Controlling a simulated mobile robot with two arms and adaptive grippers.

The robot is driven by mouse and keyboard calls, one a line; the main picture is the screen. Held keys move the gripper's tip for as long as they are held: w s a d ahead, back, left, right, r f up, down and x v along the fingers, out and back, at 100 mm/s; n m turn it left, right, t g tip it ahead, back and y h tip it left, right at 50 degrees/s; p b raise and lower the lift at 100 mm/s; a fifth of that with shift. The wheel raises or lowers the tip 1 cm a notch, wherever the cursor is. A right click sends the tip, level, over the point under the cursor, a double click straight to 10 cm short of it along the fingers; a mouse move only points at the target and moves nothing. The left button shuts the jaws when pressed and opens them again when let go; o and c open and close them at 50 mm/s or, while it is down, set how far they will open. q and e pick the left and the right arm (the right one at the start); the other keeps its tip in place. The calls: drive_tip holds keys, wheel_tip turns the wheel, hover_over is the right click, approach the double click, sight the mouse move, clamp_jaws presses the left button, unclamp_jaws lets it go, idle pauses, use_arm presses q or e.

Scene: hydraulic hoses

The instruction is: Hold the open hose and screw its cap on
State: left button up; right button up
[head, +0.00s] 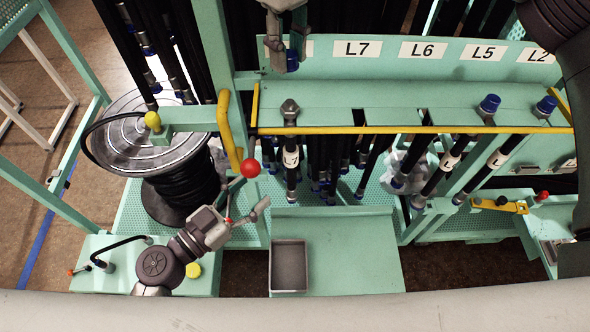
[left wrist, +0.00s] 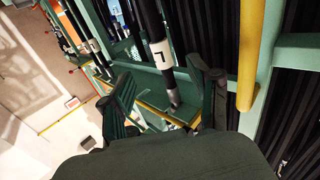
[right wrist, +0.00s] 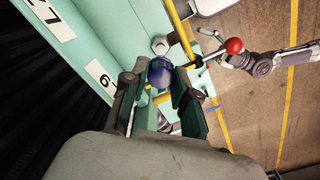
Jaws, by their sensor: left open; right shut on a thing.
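The open hose (head: 290,160) hangs from the teal rack, a white label on it; its bare metal hex fitting (head: 290,108) stands above the shelf. The fitting also shows in the right wrist view (right wrist: 160,45). My right gripper (head: 286,50) is shut on the blue cap (head: 292,62), above and apart from the fitting. The cap sits between the fingertips in the right wrist view (right wrist: 160,74). My left gripper (head: 248,211) is open and empty, lower left of the hose. In the left wrist view a labelled hose (left wrist: 160,52) appears between its spread fingers, not gripped.
A red ball knob (head: 250,168) and a yellow handle (head: 229,130) are close to my left gripper. Blue-capped hoses (head: 489,104) stand to the right. A grey bin (head: 289,267) sits below on the teal shelf. A hose reel (head: 150,130) is at left.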

sight(286, 163)
use_arm(q)
drive_tip(key=x, duration=1.2)
drive_tip(key=shift+f, duration=0.1)
drive_tip(key=shift+c, duration=0.8)
clamp_jaws()
